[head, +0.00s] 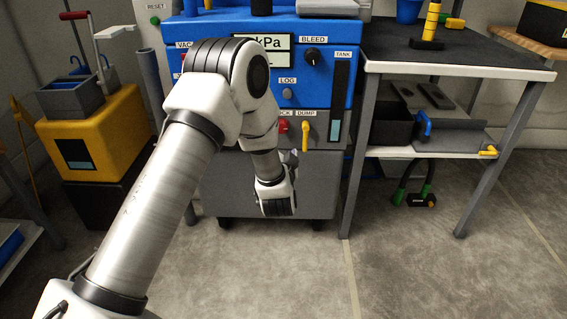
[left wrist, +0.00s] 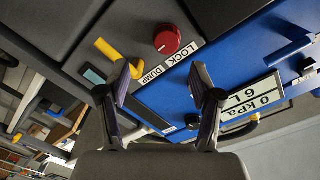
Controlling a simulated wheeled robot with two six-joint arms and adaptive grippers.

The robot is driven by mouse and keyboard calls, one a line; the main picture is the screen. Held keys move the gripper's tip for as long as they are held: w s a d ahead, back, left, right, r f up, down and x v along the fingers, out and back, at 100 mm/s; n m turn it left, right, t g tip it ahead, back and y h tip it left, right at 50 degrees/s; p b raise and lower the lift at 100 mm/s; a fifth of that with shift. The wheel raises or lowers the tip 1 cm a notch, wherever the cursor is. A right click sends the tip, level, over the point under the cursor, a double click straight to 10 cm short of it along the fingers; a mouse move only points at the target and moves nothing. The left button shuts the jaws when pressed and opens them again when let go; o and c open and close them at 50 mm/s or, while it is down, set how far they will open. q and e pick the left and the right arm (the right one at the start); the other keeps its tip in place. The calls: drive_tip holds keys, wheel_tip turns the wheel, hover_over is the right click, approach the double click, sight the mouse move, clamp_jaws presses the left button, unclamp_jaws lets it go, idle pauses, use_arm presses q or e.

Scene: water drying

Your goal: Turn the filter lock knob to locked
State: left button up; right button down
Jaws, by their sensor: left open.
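The red filter lock knob (head: 283,125) sits beside the LOCK label on the grey lower panel of the blue machine (head: 318,78). In the left wrist view the round red knob (left wrist: 167,40) shows whole, with a small mark on its face that is too small to read surely. My left gripper (left wrist: 162,82) is open and empty. Its two fingers are spread in front of the panel, and the knob appears beyond the gap between their tips, apart from them. In the head view my left arm hides part of the panel and most of the gripper. My right gripper is not in view.
A yellow DUMP handle (head: 305,137) is close to the right of the knob. The pressure display (left wrist: 240,103) and BLEED knob (head: 312,57) are higher up. A work table (head: 460,65) stands at right, a yellow cart (head: 112,138) at left. The floor in front is clear.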

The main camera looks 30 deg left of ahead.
sight(282, 129)
use_arm(q)
drive_tip(key=shift+y, duration=0.3)
drive_tip(key=b+x, duration=0.1)
drive_tip(key=x, duration=0.2)
drive_tip(key=b+x, duration=0.1)
drive_tip(key=x, duration=0.3)
drive_tip(key=shift+w+a+r+b, duration=0.15)
drive_tip(key=shift+a+r+b, duration=0.1)
drive_tip(key=shift+b, duration=0.15)
drive_tip(key=shift+w+a+r, duration=0.1)
drive_tip(key=shift+w+a, duration=0.05)
drive_tip(key=shift+w, duration=0.15)
drive_tip(key=c, duration=1.1)
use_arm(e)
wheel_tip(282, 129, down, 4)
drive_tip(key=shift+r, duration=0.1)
